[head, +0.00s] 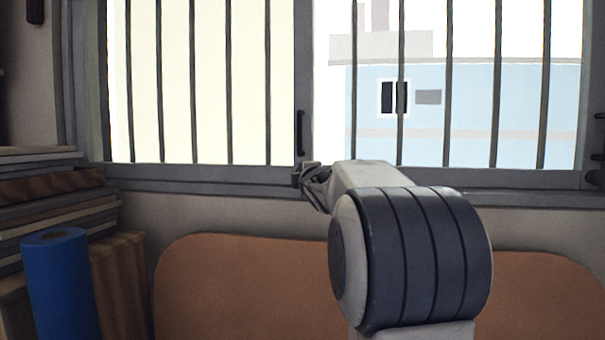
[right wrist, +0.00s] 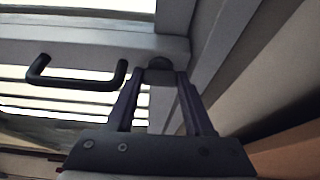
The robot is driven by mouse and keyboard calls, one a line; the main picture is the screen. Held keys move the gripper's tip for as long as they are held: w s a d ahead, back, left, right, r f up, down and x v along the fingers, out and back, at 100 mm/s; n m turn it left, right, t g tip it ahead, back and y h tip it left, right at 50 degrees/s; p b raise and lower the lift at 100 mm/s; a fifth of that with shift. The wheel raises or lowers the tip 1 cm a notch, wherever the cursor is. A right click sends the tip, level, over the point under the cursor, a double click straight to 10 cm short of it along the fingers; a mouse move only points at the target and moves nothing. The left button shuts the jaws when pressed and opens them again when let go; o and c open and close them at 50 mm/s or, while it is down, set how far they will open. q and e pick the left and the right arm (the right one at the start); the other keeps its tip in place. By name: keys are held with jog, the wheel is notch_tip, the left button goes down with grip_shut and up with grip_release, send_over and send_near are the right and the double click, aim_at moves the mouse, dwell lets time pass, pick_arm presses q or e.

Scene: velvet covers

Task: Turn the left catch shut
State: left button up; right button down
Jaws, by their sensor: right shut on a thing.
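The left catch (right wrist: 160,65) is a small dark piece with a rounded top, low on the window frame where the two sashes meet. In the right wrist view it sits between the fingertips of my right gripper (right wrist: 160,77), which is shut on it. In the head view my right gripper (head: 311,178) reaches the bottom of the middle upright, and my own arm hides part of it. The catch's exact angle is hard to tell. My left gripper is out of view.
A black pull handle (head: 299,132) stands on the middle upright above the catch; it also shows in the right wrist view (right wrist: 78,78). Bars cross the window. An orange-brown rounded panel (head: 240,290) is below. A blue roll (head: 60,285) and stacked boards (head: 55,215) stand left.

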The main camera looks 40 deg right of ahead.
jog(key=shift+c, duration=1.4)
grip_release()
jog(key=shift+f, duration=0.15)
